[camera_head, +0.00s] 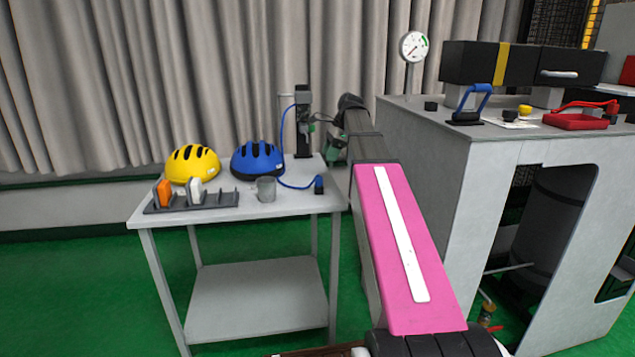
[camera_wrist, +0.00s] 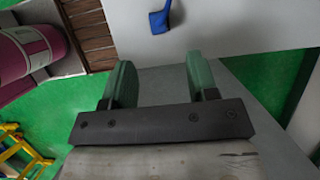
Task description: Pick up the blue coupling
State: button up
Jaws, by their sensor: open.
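The blue coupling (camera_head: 319,184) sits near the right front of the small grey table, at the end of a blue hose. In the wrist view the coupling (camera_wrist: 159,21) lies on the pale tabletop near the top edge, beyond my fingertips and roughly in line with the gap between them. My gripper (camera_wrist: 159,63) is open with its two green fingers apart and nothing between them. In the head view my gripper (camera_head: 335,150) is partly hidden behind my arm, near the table's right edge.
On the grey table (camera_head: 300,203) are a yellow helmet (camera_head: 193,164), a blue helmet (camera_head: 257,160), a grey cup (camera_head: 265,189) and a dark rack (camera_head: 165,207). A black upright device (camera_head: 303,125) stands at the back. A large grey cabinet (camera_head: 440,180) stands right of my arm.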

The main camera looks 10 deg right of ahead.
aim_at(319, 177)
jog(key=x, duration=1)
jog(key=shift+s+a+f, duration=0.1)
jog(key=shift+a, duration=0.05)
jog(key=c, duration=0.8)
